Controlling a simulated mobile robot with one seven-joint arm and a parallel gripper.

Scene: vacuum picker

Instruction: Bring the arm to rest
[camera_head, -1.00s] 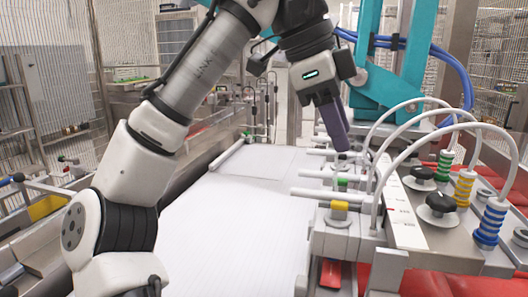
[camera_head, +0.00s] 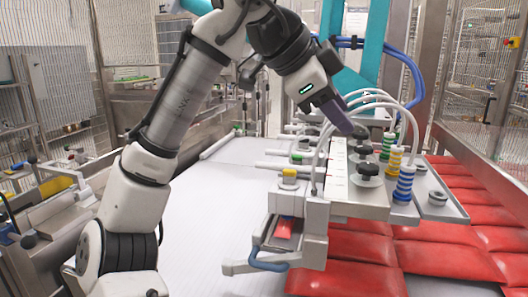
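My arm rises on the left of the head view and bends over to the right. My gripper (camera_head: 338,118) hangs at its end, tilted down to the right, with purple-grey fingers above the vacuum picker's plate. The fingers overlap the white hoses in the picture; I cannot tell whether they touch them. From this angle the fingers look like one block, so their opening does not show. The vacuum picker head (camera_head: 365,203) is a grey metal plate with black knobs and green, yellow and blue ringed hose fittings.
A white conveyor belt (camera_head: 205,225) runs below my arm. Several red packs (camera_head: 445,258) lie on the right, under and beside the picker. A teal machine arm (camera_head: 360,75) with blue hoses stands behind. Wire mesh fencing encloses both sides.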

